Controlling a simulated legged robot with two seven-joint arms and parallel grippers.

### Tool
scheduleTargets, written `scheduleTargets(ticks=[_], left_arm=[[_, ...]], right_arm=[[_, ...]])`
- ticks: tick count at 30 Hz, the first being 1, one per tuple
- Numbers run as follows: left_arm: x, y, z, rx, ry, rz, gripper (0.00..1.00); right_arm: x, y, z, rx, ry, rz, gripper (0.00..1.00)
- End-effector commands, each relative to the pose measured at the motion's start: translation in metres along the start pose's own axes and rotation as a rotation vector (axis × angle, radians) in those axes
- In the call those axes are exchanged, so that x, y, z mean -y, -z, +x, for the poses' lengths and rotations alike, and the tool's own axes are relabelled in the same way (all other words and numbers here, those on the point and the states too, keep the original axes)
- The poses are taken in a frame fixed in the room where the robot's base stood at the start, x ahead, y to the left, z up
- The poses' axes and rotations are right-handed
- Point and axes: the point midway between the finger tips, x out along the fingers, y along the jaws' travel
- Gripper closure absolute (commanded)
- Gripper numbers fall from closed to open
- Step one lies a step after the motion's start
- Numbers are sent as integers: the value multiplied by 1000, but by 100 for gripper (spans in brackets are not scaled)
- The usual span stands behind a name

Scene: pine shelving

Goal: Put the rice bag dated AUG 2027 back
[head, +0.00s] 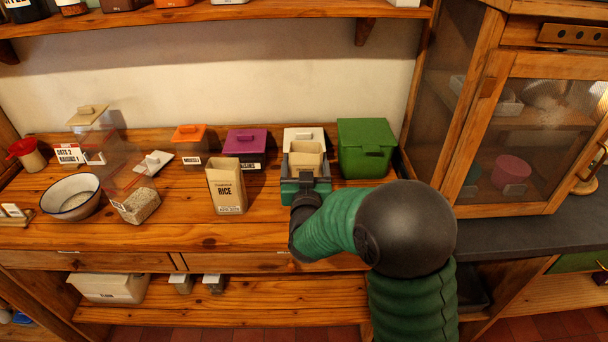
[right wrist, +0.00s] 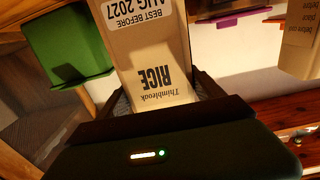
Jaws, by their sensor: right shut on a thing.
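My right gripper (head: 305,184) is shut on a tan rice bag (head: 306,158), in front of the white-lidded container at the back of the counter. In the right wrist view the held rice bag (right wrist: 150,60) sits between the fingers and its label reads BEST BEFORE AUG 2027. I cannot tell whether its base touches the counter. A second tan rice bag (head: 227,187) stands upright on the counter to the left, apart from the gripper; its date is too small to read. My left gripper is not in view.
A green box (head: 364,150) stands close right of the held bag. Purple-lidded (head: 245,143) and orange-lidded (head: 189,134) containers stand left along the wall. A bowl (head: 70,197) and clear containers are farther left. A glass-doored cabinet (head: 530,130) stands right. The shelf (head: 210,14) overhangs the back.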

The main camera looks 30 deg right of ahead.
Motion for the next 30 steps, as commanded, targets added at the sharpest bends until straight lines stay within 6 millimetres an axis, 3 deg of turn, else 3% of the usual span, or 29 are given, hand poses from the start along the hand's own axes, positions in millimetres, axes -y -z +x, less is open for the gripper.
scheduleTargets(ticks=[1,4,15,16,20,30], left_arm=[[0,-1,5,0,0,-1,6],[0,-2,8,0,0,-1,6],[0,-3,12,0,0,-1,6],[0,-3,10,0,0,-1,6],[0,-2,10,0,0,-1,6],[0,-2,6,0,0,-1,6]], right_arm=[[4,-18,-3,9,5,-3,78],[6,-33,-4,6,6,-3,78],[2,-40,-2,5,5,2,78],[2,-38,-2,6,5,2,20],[3,-38,-3,5,5,0,3],[4,-33,-3,4,6,0,2]])
